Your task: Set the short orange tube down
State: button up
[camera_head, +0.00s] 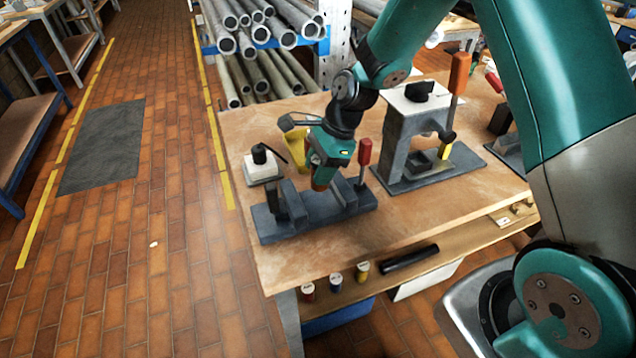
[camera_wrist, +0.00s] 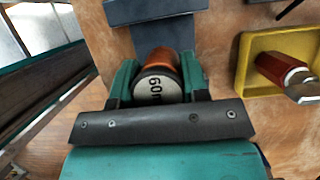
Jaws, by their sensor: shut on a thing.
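The short orange tube (camera_wrist: 162,62) is between the teal fingers of my gripper (camera_wrist: 158,80), which is shut on it. In the head view the tube (camera_head: 321,184) shows as a small orange piece under my gripper (camera_head: 320,172). It is over the middle of a dark grey fixture (camera_head: 313,216), between two upright blocks. I cannot tell whether the tube touches the fixture.
A yellow tray (camera_wrist: 245,75) with a red-handled tool (camera_wrist: 280,70) lies close beside my gripper. A taller grey press (camera_head: 408,140) stands to the right on the wooden bench (camera_head: 400,222). Small coloured cylinders (camera_head: 336,281) sit on the shelf below. Bare bench lies in front of the fixture.

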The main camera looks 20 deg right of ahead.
jog(key=shift+f+p, duration=0.3)
jog(key=shift+f, duration=2.35)
jog(key=shift+f, duration=0.1)
jog(key=o, duration=1)
jog(key=shift+c, duration=0.2)
jog(key=b+v, duration=0.2)
jog(key=v, duration=1)
jog(key=s+a+r+n, duration=0.7)
jog(key=s+r+n, duration=0.3)
jog(key=s+n, duration=0.2)
jog(key=s+a+r+n, duration=0.2)
jog(key=s+r+n, duration=0.1)
jog(key=s+n, duration=0.9)
jog(key=shift+s+n, duration=0.4)
jog(key=shift+n, duration=0.1)
